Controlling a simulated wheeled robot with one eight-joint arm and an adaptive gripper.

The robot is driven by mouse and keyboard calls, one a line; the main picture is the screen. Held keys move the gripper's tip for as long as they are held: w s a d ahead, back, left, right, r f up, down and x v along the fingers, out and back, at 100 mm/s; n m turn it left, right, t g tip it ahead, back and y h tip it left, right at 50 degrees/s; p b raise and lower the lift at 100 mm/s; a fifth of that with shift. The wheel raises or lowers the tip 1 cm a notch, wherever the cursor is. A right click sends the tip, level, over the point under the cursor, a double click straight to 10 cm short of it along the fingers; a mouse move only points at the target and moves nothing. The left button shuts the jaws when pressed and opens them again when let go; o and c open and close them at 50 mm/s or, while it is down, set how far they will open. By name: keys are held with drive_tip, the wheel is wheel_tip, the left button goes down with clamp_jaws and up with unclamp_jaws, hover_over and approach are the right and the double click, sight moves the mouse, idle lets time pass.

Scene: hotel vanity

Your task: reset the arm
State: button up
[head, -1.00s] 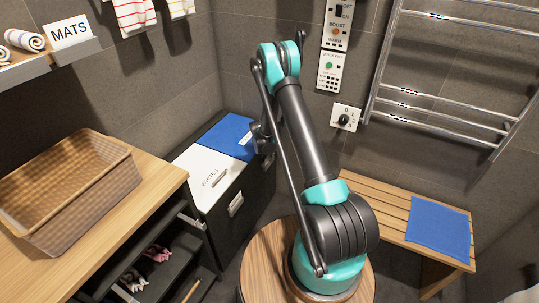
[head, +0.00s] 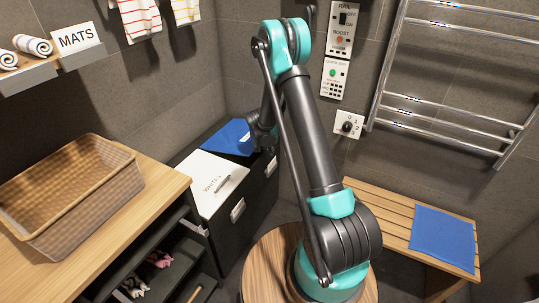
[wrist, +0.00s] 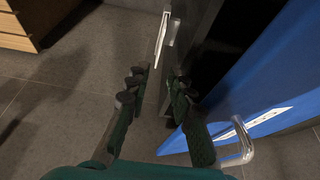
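My arm stands on a round wooden top and bends over at a high elbow. My gripper hangs on the far side of the arm, partly hidden by it, above the hamper in the head view. The black hamper (head: 252,200) with a white lid section labelled WHITES (head: 215,182) and a blue section (head: 230,137) is close by. A blue surface with a white label (wrist: 265,75) fills the right of the wrist view.
A wicker basket (head: 75,195) sits on the wooden counter (head: 110,240) at left, with open shelves below. A slatted bench (head: 375,205) with a blue mat (head: 443,238) is at right. A towel rail (head: 450,100) and control panels (head: 338,50) are on the back wall.

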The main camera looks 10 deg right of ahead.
drive_tip(key=s+d+r+n+y, duration=0.1)
drive_tip(key=s+d+r+n, duration=0.3)
drive_tip(key=s+r, duration=1.2)
drive_tip(key=s+d+r+n, duration=0.1)
drive_tip(key=s, duration=1)
drive_tip(key=s+d+r+n+y, duration=0.1)
drive_tip(key=s+r+n, duration=0.1)
drive_tip(key=s, duration=0.9)
drive_tip(key=shift+d+r+t+y, duration=0.15)
drive_tip(key=shift+d+t+y, duration=0.15)
drive_tip(key=shift+d, duration=0.05)
